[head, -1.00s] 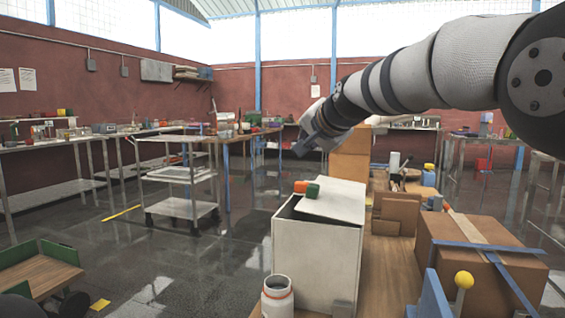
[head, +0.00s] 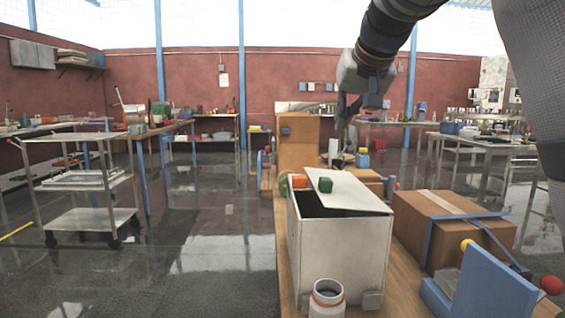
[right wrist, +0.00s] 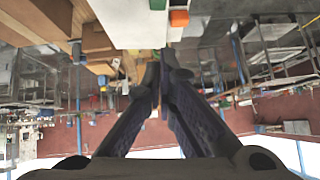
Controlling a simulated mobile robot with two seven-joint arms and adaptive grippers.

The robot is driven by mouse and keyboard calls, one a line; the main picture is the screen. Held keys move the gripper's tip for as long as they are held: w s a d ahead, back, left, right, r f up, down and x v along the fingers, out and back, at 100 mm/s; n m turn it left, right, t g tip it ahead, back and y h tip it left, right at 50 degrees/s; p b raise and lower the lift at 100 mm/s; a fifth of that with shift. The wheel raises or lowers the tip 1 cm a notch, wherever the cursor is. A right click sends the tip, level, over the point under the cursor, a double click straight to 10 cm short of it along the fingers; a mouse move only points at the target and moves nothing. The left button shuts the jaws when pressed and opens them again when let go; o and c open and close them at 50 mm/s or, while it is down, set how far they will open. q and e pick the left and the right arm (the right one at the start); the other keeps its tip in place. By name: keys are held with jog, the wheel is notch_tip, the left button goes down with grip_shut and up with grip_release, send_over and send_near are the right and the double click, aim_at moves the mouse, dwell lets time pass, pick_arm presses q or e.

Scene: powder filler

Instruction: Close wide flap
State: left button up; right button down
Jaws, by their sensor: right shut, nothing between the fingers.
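A white box (head: 335,245) stands on the wooden bench in the head view. Its wide top flap (head: 350,190) lies tilted over the opening, with a dark gap under its left and front edges. A green block (head: 325,185) sits on the flap and an orange block (head: 299,181) is at its left rear corner. My right gripper (head: 342,138) is shut and empty, above and behind the box, apart from the flap. In the right wrist view its fingertips (right wrist: 162,58) are together, below the white box (right wrist: 130,22) and the orange block (right wrist: 179,18). My left gripper is not in view.
A strapped cardboard box (head: 450,235) stands right of the white box. A white jar (head: 326,300) is in front of it, and a blue bracket (head: 485,290) is at the front right. A tall cardboard box (head: 299,143) stands behind. Open floor lies to the left.

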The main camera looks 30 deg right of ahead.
send_over(330, 179)
notch_tip(330, 179, down, 8)
jog(key=shift+s+d+r, duration=0.1)
jog(key=shift+s+d, duration=0.05)
notch_tip(330, 179, down, 2)
jog(key=shift+f, duration=0.1)
jog(key=shift+a+f, duration=0.25)
jog(key=shift+f, duration=0.25)
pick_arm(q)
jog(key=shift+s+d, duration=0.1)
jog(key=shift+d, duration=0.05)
